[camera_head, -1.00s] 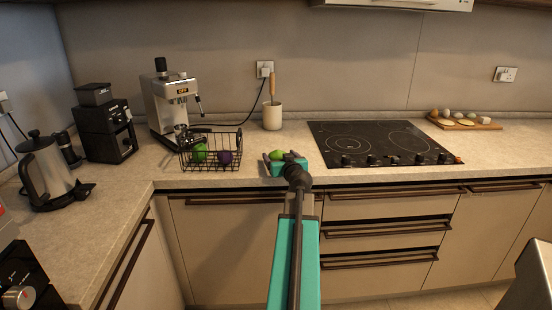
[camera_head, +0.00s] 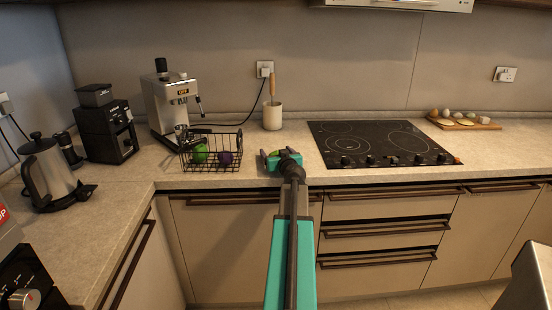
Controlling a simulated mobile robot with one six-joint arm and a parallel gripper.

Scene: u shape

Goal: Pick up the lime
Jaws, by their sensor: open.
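The lime (camera_head: 289,150) shows only as a small green sliver at my gripper, on the counter between the wire basket and the cooktop. Most of it is hidden behind the gripper. My gripper (camera_head: 277,157) is open, low over the front part of the counter, with its fingers at the lime. I cannot tell whether they touch it.
A black wire basket (camera_head: 210,165) with a green item (camera_head: 200,153) and a purple item (camera_head: 225,158) stands just left of my gripper. A utensil crock (camera_head: 272,117) is behind it. The black cooktop (camera_head: 380,140) lies to the right.

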